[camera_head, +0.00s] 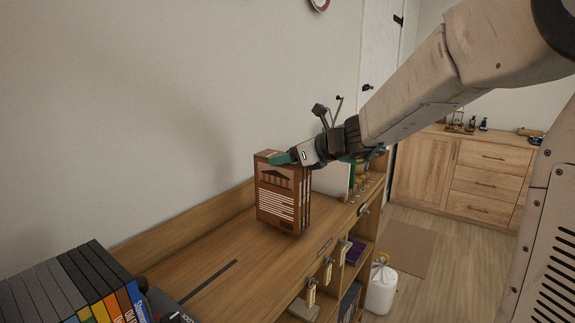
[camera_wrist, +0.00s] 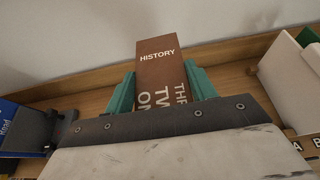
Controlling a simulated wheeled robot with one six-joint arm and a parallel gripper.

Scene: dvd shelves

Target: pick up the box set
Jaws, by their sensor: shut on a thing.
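The box set is a brown upright box (camera_head: 275,196) with a building picture and white lines of text on its front, in the middle of the head view. In the wrist view its top and spine (camera_wrist: 160,66) show the word HISTORY. My gripper (camera_head: 284,158) reaches it from the right at its top. In the wrist view the green fingers of my gripper (camera_wrist: 160,88) press on its two sides, shut on it. The box looks upright at the shelf top; whether its base touches the wood I cannot tell.
The wooden shelf top (camera_head: 225,262) is clear in front of the box. A row of dark cases (camera_head: 60,285) stands at the lower left. A white block (camera_wrist: 290,80) stands right of the box.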

